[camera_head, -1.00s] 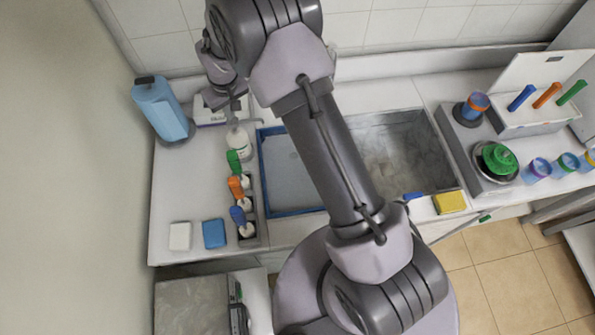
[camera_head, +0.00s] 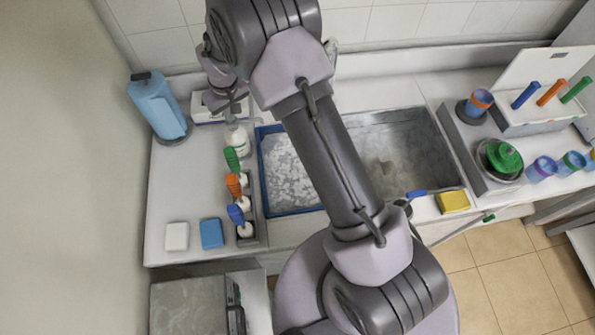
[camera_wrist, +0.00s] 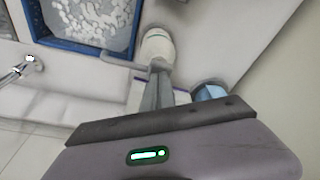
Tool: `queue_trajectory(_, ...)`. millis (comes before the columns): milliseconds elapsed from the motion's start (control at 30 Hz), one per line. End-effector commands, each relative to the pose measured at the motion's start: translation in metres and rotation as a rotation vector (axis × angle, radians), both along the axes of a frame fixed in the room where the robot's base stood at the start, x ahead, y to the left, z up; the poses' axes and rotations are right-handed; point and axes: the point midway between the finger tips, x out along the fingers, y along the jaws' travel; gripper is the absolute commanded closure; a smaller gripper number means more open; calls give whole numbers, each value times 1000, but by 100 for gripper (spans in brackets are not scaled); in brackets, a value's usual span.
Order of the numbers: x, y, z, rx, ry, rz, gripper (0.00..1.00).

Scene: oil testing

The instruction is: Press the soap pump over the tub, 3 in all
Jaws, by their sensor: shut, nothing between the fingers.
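The soap pump (camera_head: 239,142) is a white bottle standing upright just left of the blue-rimmed tub (camera_head: 295,211). White foamy patches cover the floor of the tub. My gripper (camera_head: 234,117) is shut and empty, at the top of the pump. In the wrist view, the closed fingers (camera_wrist: 158,70) reach onto the pump's head, with the white bottle (camera_wrist: 157,43) beyond them. The pump's spout (camera_wrist: 118,64) points toward the tub (camera_wrist: 85,48), its end by the rim. The fingers hide the pump head, so I cannot tell how far down it is pressed.
Several bottle brushes, one orange (camera_head: 234,186), stand in a rack left of the tub. A sink (camera_head: 405,150) lies to the right. A blue sponge (camera_head: 212,234) lies in front.

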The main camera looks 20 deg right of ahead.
Motion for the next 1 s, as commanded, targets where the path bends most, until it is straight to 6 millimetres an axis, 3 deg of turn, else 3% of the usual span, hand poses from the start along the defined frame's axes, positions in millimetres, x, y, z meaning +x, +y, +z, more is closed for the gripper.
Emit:
queue_trajectory(267, -1, 0, 3, 0, 3, 0, 100)
queue_trajectory(600, -1, 0, 28, -1, 2, 0, 100)
queue_trajectory(1000, -1, 0, 27, -1, 2, 0, 100)
